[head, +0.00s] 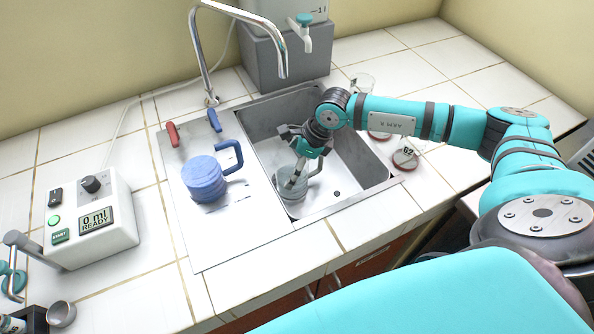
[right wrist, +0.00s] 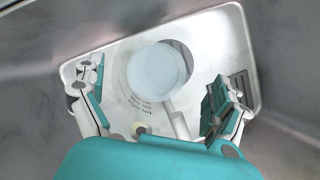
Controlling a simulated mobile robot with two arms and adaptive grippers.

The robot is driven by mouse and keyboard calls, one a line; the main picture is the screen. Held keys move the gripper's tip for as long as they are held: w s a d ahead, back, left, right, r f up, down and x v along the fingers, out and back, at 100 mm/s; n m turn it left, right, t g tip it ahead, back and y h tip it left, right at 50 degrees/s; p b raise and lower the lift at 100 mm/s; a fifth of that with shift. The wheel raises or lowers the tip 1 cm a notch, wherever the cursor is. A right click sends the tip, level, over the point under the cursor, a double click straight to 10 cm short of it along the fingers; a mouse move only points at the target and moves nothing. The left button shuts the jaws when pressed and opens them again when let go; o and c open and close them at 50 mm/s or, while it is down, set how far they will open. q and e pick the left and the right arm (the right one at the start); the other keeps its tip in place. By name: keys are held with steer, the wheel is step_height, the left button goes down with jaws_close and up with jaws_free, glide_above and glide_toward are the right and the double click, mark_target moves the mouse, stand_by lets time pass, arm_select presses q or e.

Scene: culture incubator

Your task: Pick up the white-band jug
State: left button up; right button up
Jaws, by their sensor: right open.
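A pale, see-through jug (head: 291,188) with a handle stands in the sink; I cannot make out a white band on it clearly. In the right wrist view the jug (right wrist: 157,72) shows from above, with a pale blue round inside, small print on its side and its handle toward the lower right. My right gripper (head: 300,160) is above the jug and partly hides it. In the right wrist view my right gripper (right wrist: 160,88) has its fingers spread wide on either side of the jug, with gaps between. My left gripper is not in view.
A blue jug (head: 203,178) stands on the drainboard left of the sink (head: 352,172). A faucet (head: 240,20) arches behind. A control box (head: 92,218) reads "0 ml READY". Small glassware (head: 405,158) stands right of the sink. The sink walls surround my right gripper.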

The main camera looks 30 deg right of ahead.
steer(key=shift+w+a+f, duration=0.15)
steer(key=shift+f, duration=0.45)
steer(key=c, duration=1.4)
steer(key=shift+r, duration=0.1)
steer(key=shift+c, duration=0.4)
steer(key=shift+r, duration=0.2)
